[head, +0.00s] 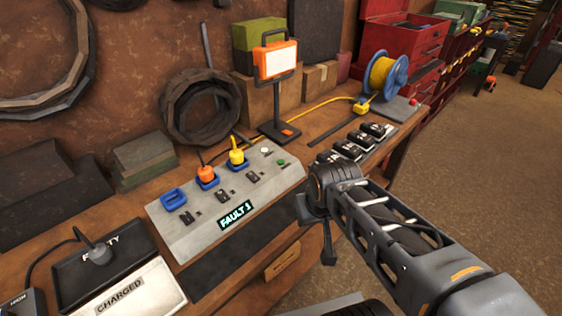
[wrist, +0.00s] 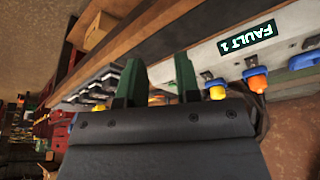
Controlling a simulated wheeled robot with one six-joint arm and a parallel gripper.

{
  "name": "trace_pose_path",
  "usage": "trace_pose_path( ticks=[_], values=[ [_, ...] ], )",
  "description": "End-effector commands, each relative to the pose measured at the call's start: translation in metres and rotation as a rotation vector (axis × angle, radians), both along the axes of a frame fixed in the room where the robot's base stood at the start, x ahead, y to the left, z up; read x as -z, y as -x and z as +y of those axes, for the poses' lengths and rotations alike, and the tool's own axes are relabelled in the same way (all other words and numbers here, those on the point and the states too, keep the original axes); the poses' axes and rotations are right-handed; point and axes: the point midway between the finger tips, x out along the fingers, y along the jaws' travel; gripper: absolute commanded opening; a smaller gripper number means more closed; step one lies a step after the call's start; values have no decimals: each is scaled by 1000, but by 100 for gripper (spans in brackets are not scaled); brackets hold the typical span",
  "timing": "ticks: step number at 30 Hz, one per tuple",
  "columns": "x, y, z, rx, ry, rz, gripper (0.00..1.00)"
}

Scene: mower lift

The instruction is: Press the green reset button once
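The green reset button (head: 281,162) is a small round button near the right end of the sloped grey control box (head: 180,238) on the bench. The box's display (head: 237,215) reads FAULT 1, and it also shows in the wrist view (wrist: 246,40). My gripper (head: 328,252) hangs in front of the bench edge, right of the box and apart from the button. In the wrist view its two dark green fingers (wrist: 160,72) stand apart with nothing between them.
An orange plug (head: 206,174) and a yellow plug (head: 237,156) stand in blue sockets on the box. A white button (head: 265,150) sits near the green one. Several black items (head: 348,149) and a work lamp (head: 275,58) stand on the bench nearby.

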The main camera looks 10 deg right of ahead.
Motion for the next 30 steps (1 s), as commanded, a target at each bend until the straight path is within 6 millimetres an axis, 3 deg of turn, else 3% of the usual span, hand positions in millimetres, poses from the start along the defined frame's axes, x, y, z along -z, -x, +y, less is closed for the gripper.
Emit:
trace_pose_path(
  ticks=[9,30],
  values=[
    [0,0,0,0,0,0,0],
    [0,0,0,0,0,0,0]
  ],
)
